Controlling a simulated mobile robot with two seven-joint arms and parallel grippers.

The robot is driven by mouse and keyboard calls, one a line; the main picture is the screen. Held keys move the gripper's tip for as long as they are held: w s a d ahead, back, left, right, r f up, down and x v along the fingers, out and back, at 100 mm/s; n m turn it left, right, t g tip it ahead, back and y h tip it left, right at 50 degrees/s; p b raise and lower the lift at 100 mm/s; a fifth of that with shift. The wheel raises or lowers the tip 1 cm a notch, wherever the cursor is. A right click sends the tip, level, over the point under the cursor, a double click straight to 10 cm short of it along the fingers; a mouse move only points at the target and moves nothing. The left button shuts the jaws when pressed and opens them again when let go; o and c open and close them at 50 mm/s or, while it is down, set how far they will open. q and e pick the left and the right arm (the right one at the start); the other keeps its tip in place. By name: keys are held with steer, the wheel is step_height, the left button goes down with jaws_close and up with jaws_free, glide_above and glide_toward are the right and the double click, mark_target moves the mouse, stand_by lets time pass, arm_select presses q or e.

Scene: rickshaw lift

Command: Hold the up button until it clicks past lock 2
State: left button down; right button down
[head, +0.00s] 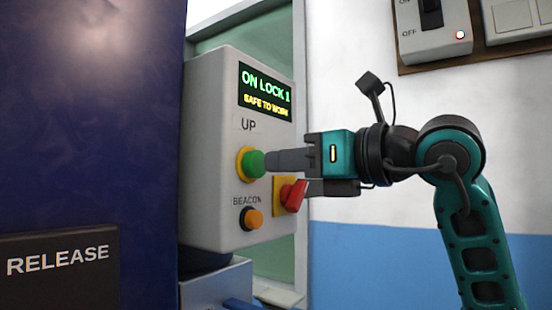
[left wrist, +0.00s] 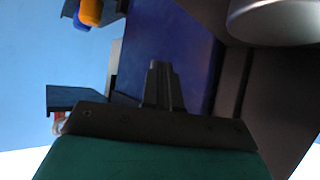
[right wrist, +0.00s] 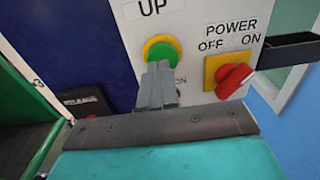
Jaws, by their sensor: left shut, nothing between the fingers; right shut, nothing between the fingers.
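The green up button (head: 253,164) with its yellow ring is on the grey control box (head: 215,130), under the label UP. The box's display (head: 266,92) reads "ON LOCK 1" and "SAFE TO WORK". My right gripper (head: 272,161) is shut and empty, its fingertips at the button in the head view. In the right wrist view the fingertips (right wrist: 158,68) overlap the lower part of the green button (right wrist: 161,52); I cannot tell whether they touch it. My left gripper (left wrist: 158,68) is shut and empty in the left wrist view, in front of a dark blue surface.
A red power switch (head: 291,195) on a yellow plate sits right of the button, close under my right gripper. An orange beacon button (head: 251,219) is below. A dark blue column (head: 90,120) with a RELEASE plate (head: 60,262) stands left. A switch panel (head: 432,30) hangs upper right.

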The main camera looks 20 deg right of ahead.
steer(key=shift+x, duration=0.85)
